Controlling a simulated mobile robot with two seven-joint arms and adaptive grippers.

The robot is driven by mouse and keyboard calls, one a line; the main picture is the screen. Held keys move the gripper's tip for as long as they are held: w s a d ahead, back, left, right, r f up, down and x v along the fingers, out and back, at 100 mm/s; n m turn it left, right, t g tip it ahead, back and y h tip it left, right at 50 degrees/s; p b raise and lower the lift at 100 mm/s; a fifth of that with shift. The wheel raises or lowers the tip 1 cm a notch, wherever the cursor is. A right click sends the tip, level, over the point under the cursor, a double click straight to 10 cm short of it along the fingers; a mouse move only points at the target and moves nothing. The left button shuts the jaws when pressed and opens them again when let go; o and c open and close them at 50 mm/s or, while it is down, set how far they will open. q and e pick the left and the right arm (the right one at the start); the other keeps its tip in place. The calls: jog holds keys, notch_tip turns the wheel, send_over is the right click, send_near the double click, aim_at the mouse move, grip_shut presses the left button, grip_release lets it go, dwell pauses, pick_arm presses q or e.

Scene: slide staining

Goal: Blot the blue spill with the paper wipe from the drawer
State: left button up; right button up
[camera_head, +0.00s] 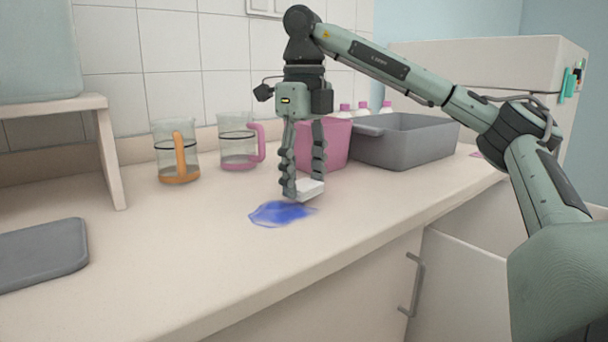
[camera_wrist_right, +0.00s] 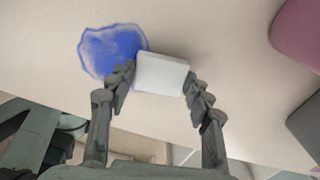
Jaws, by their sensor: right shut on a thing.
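The blue spill (camera_head: 278,213) is an irregular patch on the pale counter in the head view. It also shows in the right wrist view (camera_wrist_right: 108,50), at the upper left. My right gripper (camera_head: 304,192) is shut on the white paper wipe (camera_head: 312,187), a small folded block. The wipe (camera_wrist_right: 162,72) sits between the fingertips in the right wrist view, at the right edge of the spill. I cannot tell whether the wipe touches the counter. The wipe hides a little of the spill's edge. My left gripper is not in view.
Behind my right gripper stand a pink container (camera_head: 336,145) and a grey bin (camera_head: 420,142), with pink-capped bottles behind. Two beakers, orange-handled (camera_head: 176,160) and pink-handled (camera_head: 238,150), stand near the wall. A grey tray (camera_head: 45,250) lies at left. The counter's front (camera_head: 200,275) is clear.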

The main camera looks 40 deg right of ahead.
jog(key=shift+f+b, duration=0.45)
jog(key=shift+f, duration=0.3)
